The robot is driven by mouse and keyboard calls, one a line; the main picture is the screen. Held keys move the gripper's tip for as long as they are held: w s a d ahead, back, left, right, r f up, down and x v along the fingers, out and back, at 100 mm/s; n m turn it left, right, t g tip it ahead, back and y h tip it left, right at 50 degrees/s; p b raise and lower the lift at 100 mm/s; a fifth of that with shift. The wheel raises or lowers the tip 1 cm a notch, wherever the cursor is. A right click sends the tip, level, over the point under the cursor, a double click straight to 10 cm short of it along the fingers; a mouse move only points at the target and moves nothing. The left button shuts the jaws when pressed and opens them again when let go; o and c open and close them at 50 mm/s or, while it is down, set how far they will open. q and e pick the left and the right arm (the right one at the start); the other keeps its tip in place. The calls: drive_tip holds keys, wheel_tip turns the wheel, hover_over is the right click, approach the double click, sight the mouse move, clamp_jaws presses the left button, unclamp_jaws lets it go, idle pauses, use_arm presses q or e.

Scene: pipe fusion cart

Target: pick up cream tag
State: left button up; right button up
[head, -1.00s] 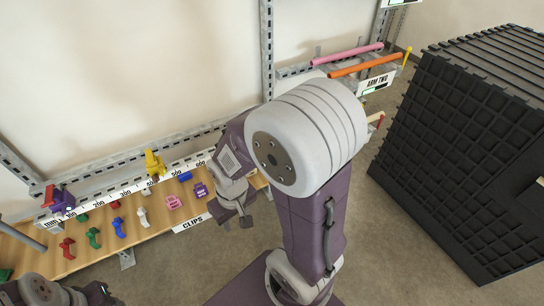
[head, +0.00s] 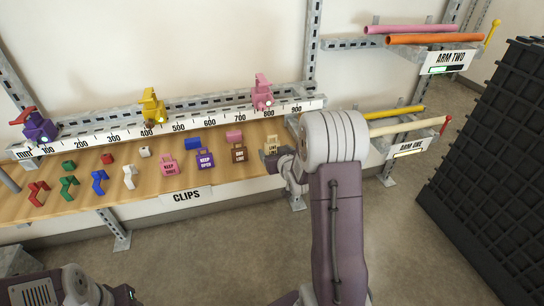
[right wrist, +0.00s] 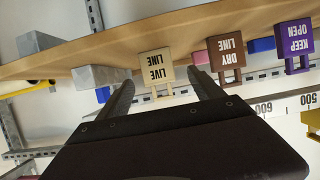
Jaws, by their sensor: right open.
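The cream tag (head: 271,146), marked LIVE LINE, stands at the right end of the wooden shelf. In the right wrist view the cream tag (right wrist: 157,66) shows upside down, just beyond and between the open fingers of my right gripper (right wrist: 163,90). The fingers look apart from its face. In the head view my right gripper (head: 284,160) is at the tag's right side, partly hidden by my own wrist. My left gripper (head: 122,294) is at the bottom left, far from the tag; its jaws are not clear.
A brown DRY LINE tag (head: 239,153) stands close left of the cream tag, then a purple tag (head: 205,158) and a pink tag (head: 168,162). A ruler rail (head: 180,126) with clamps runs behind. Pipe arms (head: 410,125) are at the right.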

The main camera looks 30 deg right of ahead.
sight(272, 137)
drive_tip(key=b+x, duration=0.1)
drive_tip(key=x, duration=0.7)
drive_tip(key=shift+w+d+f, duration=0.1)
drive_tip(key=shift+w+d, duration=0.2)
drive_tip(key=shift+w, duration=0.05)
drive_tip(key=shift+s, duration=0.1)
drive_tip(key=shift+c, duration=0.3)
drive_tip(key=c, duration=1.3)
drive_tip(key=shift+c, duration=0.3)
drive_tip(key=shift+r, duration=0.55)
drive_tip(key=r, duration=0.2)
drive_tip(key=r+p, duration=0.1)
drive_tip(key=r, duration=0.1)
drive_tip(key=shift+s+a, duration=0.3)
drive_tip(key=shift+s, duration=0.1)
drive_tip(key=s+a+r+p, duration=0.1)
drive_tip(key=s+a+r, duration=0.4)
drive_tip(key=s, duration=0.4)
drive_tip(key=shift+s+a+r+p, duration=0.15)
drive_tip(key=shift+a+r+p, duration=0.05)
drive_tip(key=shift+r+p, duration=0.25)
